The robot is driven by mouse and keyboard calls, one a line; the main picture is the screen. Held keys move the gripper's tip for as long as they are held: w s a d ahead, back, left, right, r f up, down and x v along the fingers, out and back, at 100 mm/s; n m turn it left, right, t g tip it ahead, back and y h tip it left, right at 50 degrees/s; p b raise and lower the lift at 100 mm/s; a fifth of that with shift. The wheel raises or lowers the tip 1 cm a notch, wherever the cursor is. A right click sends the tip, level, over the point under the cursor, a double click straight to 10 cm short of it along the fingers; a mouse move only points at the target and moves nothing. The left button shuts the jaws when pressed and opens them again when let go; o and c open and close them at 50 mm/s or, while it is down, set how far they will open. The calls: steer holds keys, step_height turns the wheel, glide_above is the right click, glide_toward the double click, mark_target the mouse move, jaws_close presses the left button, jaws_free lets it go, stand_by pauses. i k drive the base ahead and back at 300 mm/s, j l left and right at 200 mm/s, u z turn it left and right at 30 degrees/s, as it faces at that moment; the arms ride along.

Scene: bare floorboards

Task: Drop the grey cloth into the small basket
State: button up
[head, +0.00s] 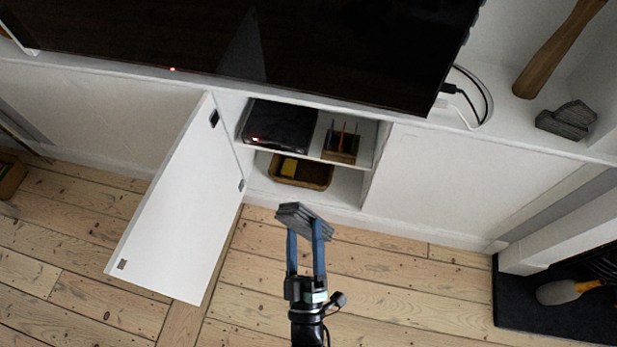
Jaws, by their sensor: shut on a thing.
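My gripper (305,240) has its two blue fingers shut on a folded grey cloth (303,217). It holds the cloth in front of the open cabinet, with floorboards behind it in the picture. A small brown basket (318,184) sits on the cabinet's lower level, beyond and just above the cloth in the picture. A yellow item (289,167) lies in the basket. The shelf above partly hides the basket's back. Cloth and basket are apart.
The white cabinet door (185,205) stands open on the left. A shelf above the basket bears a black box (280,126) and a wooden holder (340,147). Another grey folded item (568,120) lies at right on the cabinet top, near a wooden object (555,50). A television (330,50) stands above.

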mark_target(303, 179)
steer(key=i+j+z, duration=0.35)
steer(key=j, duration=0.3)
steer(key=i+j+z, duration=0.2)
steer(key=j, duration=0.15)
steer(key=j+z, duration=0.2)
steer(key=j, duration=0.15)
steer(key=i+j+z, duration=0.15)
steer(key=j, duration=0.25)
steer(key=i+j+z, duration=0.2)
steer(key=j, duration=0.2)
steer(key=k, duration=0.1)
